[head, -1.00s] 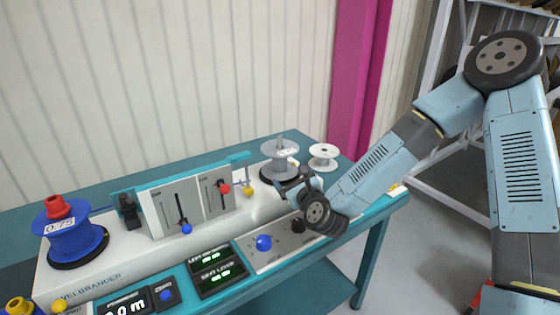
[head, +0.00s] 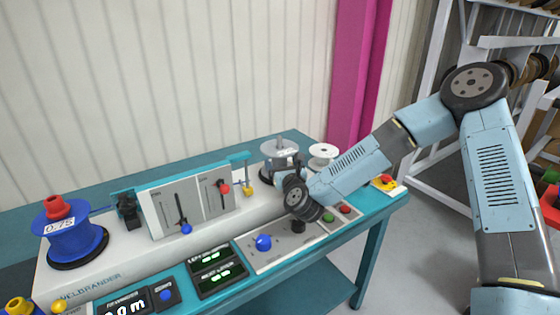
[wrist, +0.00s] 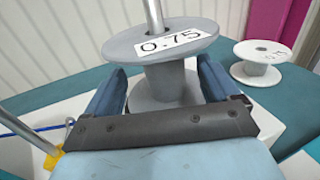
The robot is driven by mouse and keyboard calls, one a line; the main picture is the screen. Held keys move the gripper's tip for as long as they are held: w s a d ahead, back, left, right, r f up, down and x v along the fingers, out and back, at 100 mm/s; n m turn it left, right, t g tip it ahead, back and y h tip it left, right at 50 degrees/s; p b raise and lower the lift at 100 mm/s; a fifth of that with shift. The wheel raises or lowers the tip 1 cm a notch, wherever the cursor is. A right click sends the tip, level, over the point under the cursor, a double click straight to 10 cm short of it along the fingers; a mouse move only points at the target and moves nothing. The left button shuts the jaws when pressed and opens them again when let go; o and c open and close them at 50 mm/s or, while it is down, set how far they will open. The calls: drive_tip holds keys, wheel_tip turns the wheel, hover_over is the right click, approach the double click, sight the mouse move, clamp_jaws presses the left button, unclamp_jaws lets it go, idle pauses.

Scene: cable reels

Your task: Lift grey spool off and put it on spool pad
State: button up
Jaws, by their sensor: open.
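The grey spool (head: 279,149) stands on its spindle at the right end of the machine in the head view. In the wrist view the grey spool (wrist: 164,45) is close and upright, with a "0.75" label on its top flange and a metal rod rising from its middle. My gripper (wrist: 160,84) is open, one finger on each side of the spool's core, below the top flange. Contact with the core cannot be told. In the head view my gripper (head: 287,165) partly hides the spool's lower part. I cannot make out a spool pad.
A white spool (wrist: 262,60) stands right of the grey one; the head view shows it too (head: 323,152). A yellow knob (head: 248,190) and a panel with levers (head: 187,205) are left of my gripper. A blue spool (head: 72,236) stands at the far left.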

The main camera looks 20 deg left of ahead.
drive_tip(key=shift+x, duration=2.8)
drive_tip(key=shift+d, duration=0.2)
drive_tip(key=shift+c, duration=0.2)
drive_tip(key=shift+r, duration=0.1)
drive_tip(key=c, duration=1.6)
drive_tip(key=shift+r, duration=0.1)
wheel_tip(320, 180, up, 18)
